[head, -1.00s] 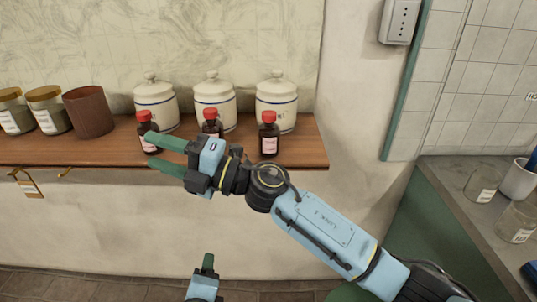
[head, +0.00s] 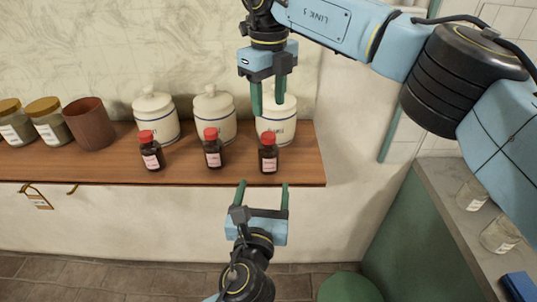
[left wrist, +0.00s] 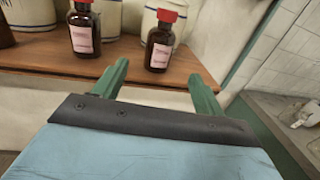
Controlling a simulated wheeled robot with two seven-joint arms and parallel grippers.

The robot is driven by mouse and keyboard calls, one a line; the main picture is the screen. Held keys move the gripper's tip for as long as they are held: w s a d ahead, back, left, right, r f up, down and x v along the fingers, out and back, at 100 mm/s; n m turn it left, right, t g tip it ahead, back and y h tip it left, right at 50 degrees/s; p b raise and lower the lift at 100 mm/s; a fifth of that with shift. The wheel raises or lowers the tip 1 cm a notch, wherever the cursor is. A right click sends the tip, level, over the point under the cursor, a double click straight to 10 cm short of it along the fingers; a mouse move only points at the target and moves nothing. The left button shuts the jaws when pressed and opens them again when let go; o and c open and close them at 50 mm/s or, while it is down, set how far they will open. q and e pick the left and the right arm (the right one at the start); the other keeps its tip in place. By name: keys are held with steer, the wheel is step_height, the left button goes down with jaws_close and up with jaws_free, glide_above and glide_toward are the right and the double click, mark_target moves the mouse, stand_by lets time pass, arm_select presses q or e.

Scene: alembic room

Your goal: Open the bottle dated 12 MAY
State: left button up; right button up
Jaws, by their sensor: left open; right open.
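Three dark brown bottles with red caps and pale labels stand upright along the wooden shelf (head: 300,178): a left one (head: 152,158), a middle one (head: 213,155) and a right one (head: 268,162). The label dates are too small to read. My left gripper (head: 263,187) is open and empty just in front of the shelf edge, below the right bottle. In the left wrist view the right bottle (left wrist: 158,52) stands beyond and between the green fingers; the middle bottle (left wrist: 84,38) is to its left. My right gripper (head: 268,110) is open, pointing down above the right bottle, apart from its cap.
Three white lidded jars stand behind the bottles, the right one (head: 285,125) partly hidden by my right gripper. A brown cup (head: 88,125) and jars are at the left. A grey counter (head: 455,215) with glass beakers is at the right.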

mark_target(268, 164)
arm_select(q)
steer(key=w, duration=0.7)
steer(key=w+d, duration=0.1)
steer(key=w, duration=0.3)
steer(key=shift+d, duration=0.1)
